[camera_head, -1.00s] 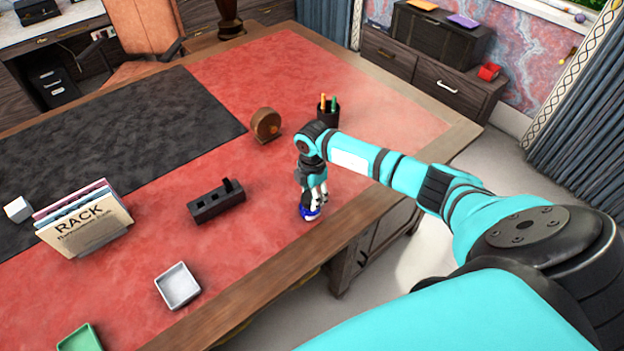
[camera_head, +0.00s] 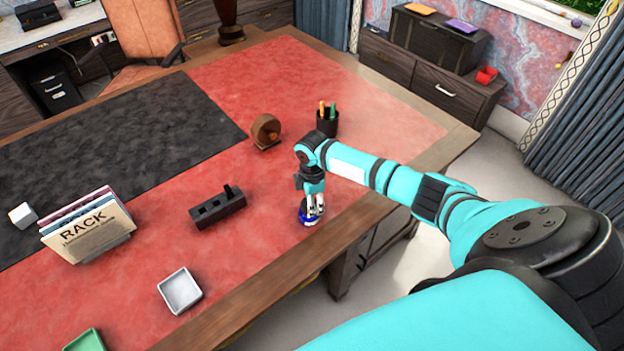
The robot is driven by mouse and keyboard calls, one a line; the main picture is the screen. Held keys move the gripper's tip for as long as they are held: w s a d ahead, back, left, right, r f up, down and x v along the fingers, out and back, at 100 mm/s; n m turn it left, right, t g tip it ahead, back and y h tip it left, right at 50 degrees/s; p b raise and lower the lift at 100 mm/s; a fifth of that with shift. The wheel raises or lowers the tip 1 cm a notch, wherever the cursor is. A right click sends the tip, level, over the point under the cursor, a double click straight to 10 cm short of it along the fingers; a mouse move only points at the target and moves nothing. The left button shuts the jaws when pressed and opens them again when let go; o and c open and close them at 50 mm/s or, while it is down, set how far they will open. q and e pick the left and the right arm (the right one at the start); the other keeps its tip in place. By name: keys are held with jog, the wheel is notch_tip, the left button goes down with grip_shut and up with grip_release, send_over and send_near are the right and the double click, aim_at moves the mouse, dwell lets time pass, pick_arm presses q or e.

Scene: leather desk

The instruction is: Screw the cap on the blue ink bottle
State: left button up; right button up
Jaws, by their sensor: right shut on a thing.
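The blue ink bottle (camera_head: 307,221) stands on the red leather desk top near its front edge. My right gripper (camera_head: 312,211) points down over it, with its fingers around the top of the bottle. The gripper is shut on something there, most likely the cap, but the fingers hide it. I cannot tell whether the cap sits straight on the bottle neck. My left gripper is not in view.
A black holder (camera_head: 217,206) with slots and a white square tray (camera_head: 180,291) lie to the left. A paper rack (camera_head: 88,230), a green tray (camera_head: 85,342), a pen cup (camera_head: 327,121) and a round wooden item (camera_head: 266,131) stand on the desk. Red leather around the bottle is clear.

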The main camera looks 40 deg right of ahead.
jog(key=shift+m, duration=0.4)
jog(key=o, duration=1.2)
